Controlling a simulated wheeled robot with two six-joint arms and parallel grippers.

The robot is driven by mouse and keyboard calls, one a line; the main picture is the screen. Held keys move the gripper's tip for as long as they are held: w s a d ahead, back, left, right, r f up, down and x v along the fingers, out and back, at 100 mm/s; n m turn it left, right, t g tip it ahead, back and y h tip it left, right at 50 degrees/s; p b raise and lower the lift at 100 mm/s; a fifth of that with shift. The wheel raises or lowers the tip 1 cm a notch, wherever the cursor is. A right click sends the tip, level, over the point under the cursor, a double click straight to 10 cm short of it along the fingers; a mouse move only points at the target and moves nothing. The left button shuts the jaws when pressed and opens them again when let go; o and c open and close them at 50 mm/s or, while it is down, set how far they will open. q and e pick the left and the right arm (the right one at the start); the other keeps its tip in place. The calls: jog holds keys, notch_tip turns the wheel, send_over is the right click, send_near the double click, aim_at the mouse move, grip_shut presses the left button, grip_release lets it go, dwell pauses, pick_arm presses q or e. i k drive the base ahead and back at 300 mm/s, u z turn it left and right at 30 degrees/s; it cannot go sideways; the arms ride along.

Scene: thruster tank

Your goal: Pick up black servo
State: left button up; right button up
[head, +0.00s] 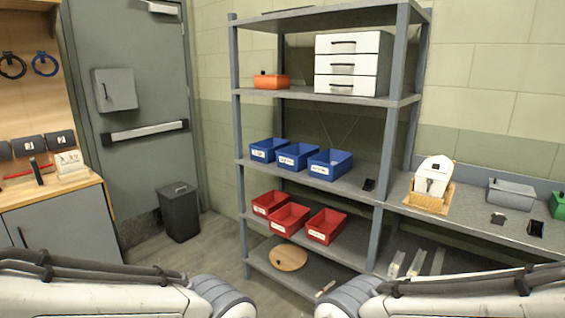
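A small black object (368,185) sits at the right front of the shelf with the blue bins, near the post. Two more small dark objects lie on the bench at right: one black (535,228) near the front edge, one dark grey (498,218) to its left. They are too small to tell which is the black servo. Parts of both my arms cross the bottom of the head view. Both grippers are out of view, so I cannot see whether they hold anything.
A grey shelf rack (240,130) stands ahead, with blue bins (298,156), red bins (289,219) and a white drawer unit (346,64). The bench (470,220) adjoins its right side. A dark trash bin (179,211) stands by the door. Floor left of the rack is clear.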

aim_at(497, 218)
jog(key=z, duration=1.05)
jog(key=k, duration=0.2)
jog(key=z, duration=0.2)
jog(key=i, duration=2.65)
